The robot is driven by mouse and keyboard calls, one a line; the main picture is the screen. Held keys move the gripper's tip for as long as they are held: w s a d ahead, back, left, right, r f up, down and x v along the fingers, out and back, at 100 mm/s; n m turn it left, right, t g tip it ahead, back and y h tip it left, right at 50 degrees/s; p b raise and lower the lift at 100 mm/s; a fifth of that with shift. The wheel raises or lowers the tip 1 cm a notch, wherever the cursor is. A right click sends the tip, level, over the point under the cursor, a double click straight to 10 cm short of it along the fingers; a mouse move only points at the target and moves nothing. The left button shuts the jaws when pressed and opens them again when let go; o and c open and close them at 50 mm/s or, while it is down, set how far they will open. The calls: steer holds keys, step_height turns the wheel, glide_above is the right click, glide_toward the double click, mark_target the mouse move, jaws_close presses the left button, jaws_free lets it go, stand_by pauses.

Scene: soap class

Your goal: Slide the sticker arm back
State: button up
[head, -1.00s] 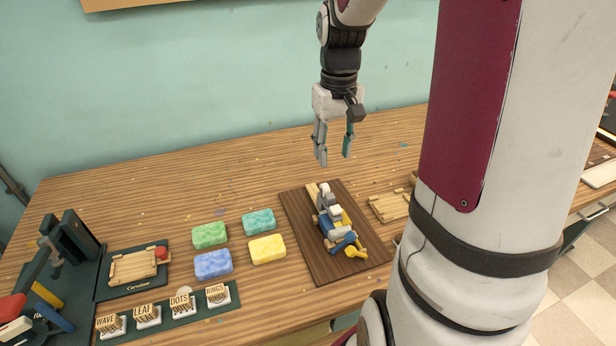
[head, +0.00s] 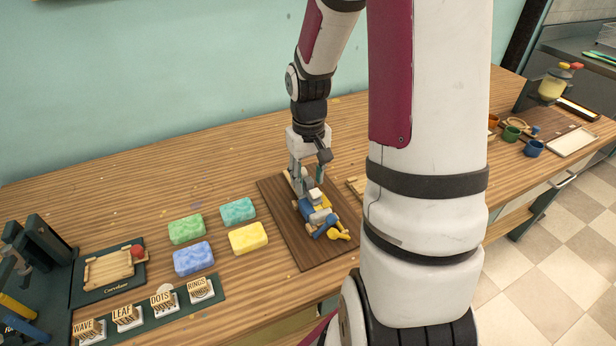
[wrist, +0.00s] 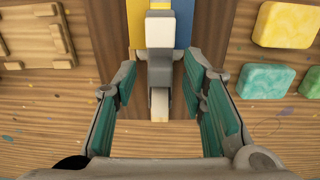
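A small blue, yellow and white device (head: 318,212), which I take to hold the sticker arm, sits on a dark brown board (head: 284,226) on the workbench. In the wrist view a grey-white upright piece (wrist: 160,62) stands between a blue strip and a yellow strip. My gripper (head: 306,181) is lowered to the far end of the device. In the wrist view its teal-padded fingers (wrist: 160,92) are open on both sides of the grey-white piece, with gaps left and right. The piece's lower part is hard to make out.
Green, teal, blue and yellow soap bars (head: 248,238) lie left of the board. A row of labelled stamps (head: 125,318) and a framed wooden tray (head: 108,270) are farther left. A wooden frame (wrist: 38,35) lies close on the board's other side. Bench behind the gripper is clear.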

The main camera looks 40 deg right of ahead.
jaws_close()
steer(key=w, duration=0.2)
steer(key=w+d+b, duration=0.1)
steer(key=w, duration=0.2)
steer(key=w+d, duration=0.1)
steer(key=w, duration=0.2)
steer(key=shift+d, duration=0.1)
steer(key=shift+w+d+b, duration=0.1)
steer(key=shift+w+b, duration=0.2)
steer(key=shift+w, duration=0.1)
jaws_free()
